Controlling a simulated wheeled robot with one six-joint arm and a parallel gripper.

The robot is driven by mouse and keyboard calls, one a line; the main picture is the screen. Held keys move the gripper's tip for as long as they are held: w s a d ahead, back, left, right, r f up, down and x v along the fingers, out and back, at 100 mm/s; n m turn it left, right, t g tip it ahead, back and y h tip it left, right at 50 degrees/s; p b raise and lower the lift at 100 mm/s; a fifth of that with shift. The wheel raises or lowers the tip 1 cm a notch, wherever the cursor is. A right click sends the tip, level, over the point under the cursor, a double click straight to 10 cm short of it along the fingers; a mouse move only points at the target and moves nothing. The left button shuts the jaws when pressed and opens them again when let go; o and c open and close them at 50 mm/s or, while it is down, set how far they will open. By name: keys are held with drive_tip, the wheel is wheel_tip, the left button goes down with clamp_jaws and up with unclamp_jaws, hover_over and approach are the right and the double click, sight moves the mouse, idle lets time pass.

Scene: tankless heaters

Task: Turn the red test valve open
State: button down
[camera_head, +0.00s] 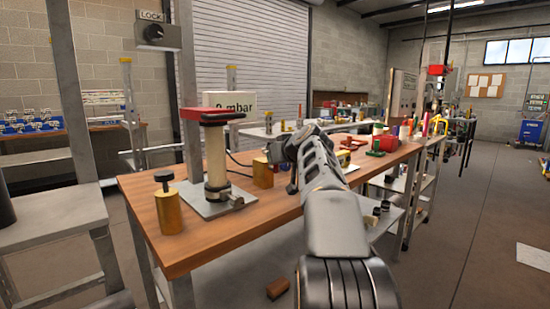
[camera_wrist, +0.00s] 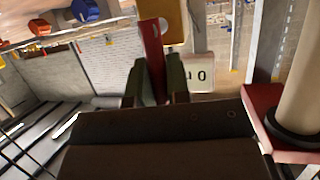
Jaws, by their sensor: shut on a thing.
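The test valve has a brass body (camera_head: 263,172) beside my gripper (camera_head: 276,153) on the wooden bench. In the wrist view the red valve handle (camera_wrist: 152,42) reaches from the yellow-brass body (camera_wrist: 176,22) down between the two dark green fingers of my gripper (camera_wrist: 156,72). The fingers are shut on the handle. In the head view the gripper and arm hide the handle. A display panel (camera_head: 230,101) behind the bench reads "0 mbar"; it shows upside down in the wrist view (camera_wrist: 196,72).
A cream pump column (camera_head: 216,155) with a red top (camera_head: 212,114) stands left of the valve; it is close on the right in the wrist view (camera_wrist: 300,85). A LOCK switch (camera_head: 155,34) is on a post.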

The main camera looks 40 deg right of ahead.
drive_tip(key=c, duration=1.1)
unclamp_jaws()
drive_tip(key=p+v, duration=0.1)
drive_tip(key=v, duration=1.3)
drive_tip(key=shift+p, duration=0.35)
drive_tip(key=shift+w, duration=0.1)
drive_tip(key=s+a+r+g+y+p, duration=0.2)
drive_tip(key=a+g+p, duration=0.6)
drive_tip(key=a+p, duration=1.55)
drive_tip(key=s+a+f+n+g+p, duration=0.1)
drive_tip(key=s+a+f+p, duration=0.1)
drive_tip(key=s+p, duration=0.6)
drive_tip(key=p, duration=0.3)
drive_tip(key=shift+s+g+h, duration=0.15)
drive_tip(key=shift+g+h, duration=0.25)
